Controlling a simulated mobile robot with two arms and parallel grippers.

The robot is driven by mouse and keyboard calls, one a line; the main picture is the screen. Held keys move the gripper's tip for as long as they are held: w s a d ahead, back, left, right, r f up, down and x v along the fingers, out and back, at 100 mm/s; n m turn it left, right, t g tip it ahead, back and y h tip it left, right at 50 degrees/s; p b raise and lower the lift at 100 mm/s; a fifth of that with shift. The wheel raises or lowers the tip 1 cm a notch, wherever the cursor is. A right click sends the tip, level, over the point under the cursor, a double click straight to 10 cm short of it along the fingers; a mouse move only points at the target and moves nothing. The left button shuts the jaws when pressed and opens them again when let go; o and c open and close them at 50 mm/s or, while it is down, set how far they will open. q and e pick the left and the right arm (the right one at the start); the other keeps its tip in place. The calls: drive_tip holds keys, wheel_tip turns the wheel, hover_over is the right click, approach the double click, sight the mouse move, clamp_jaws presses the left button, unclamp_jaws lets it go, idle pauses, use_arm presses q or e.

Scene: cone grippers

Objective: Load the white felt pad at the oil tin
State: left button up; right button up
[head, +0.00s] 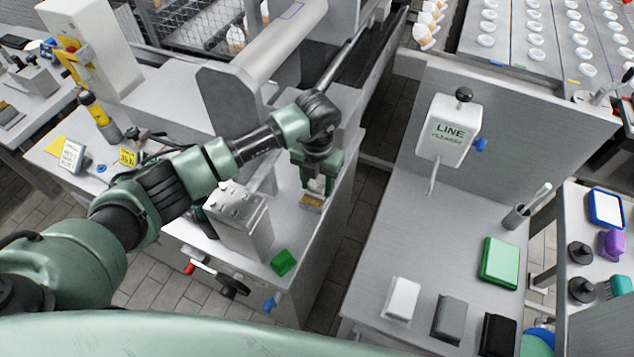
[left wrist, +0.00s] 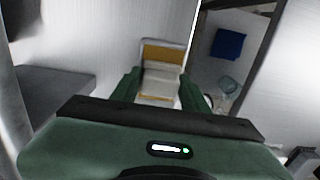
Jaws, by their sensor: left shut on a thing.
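My left gripper (head: 318,184) is shut on a small whitish block, which appears to be the white felt pad (head: 316,185). The pad also shows between the fingers in the left wrist view (left wrist: 160,84). The oil tin (head: 311,202), shallow with an amber inside, sits on the grey machine bench just below the fingers. In the left wrist view the tin (left wrist: 163,53) lies directly beyond the pad, its amber surface partly covered by it. I cannot tell whether the pad touches the oil. My right gripper is not in view.
A grey metal box (head: 238,222) and a green block (head: 283,262) stand close by on the bench. A large roller (head: 268,45) is above. Across a floor gap, the right table holds white (head: 402,298), grey (head: 449,319) and black (head: 497,335) blocks, and a green pad (head: 499,262).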

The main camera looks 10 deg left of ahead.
sight(317, 182)
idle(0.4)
use_arm(q)
drive_tip(key=shift+r+p, duration=2.3)
drive_tip(key=shift+r, duration=1.2)
drive_tip(key=shift+s+a+r+m, duration=0.15)
drive_tip(key=shift+r+m, duration=0.15)
drive_tip(key=shift+m, duration=0.3)
drive_tip(key=s+a+r+m+b, duration=0.1)
drive_tip(key=s+m, duration=0.4)
drive_tip(key=m, duration=0.5)
drive_tip(key=s+a+r+m+b, duration=0.1)
drive_tip(key=s+a+r+m, duration=0.3)
drive_tip(key=m, duration=0.7)
drive_tip(key=s+a+r+m+b, duration=0.1)
drive_tip(key=s+a+r+m, duration=0.1)
drive_tip(key=s+r+m, duration=0.4)
drive_tip(key=shift+a+r+m, duration=0.1)
drive_tip(key=shift+a+m, duration=0.05)
drive_tip(key=shift+m, duration=1)
drive_tip(key=shift+a+m, duration=0.15)
drive_tip(key=shift+m, duration=1)
drive_tip(key=shift+s+a+r+m, duration=0.1)
drive_tip(key=shift+s+m, duration=0.25)
drive_tip(key=shift+m, duration=0.15)
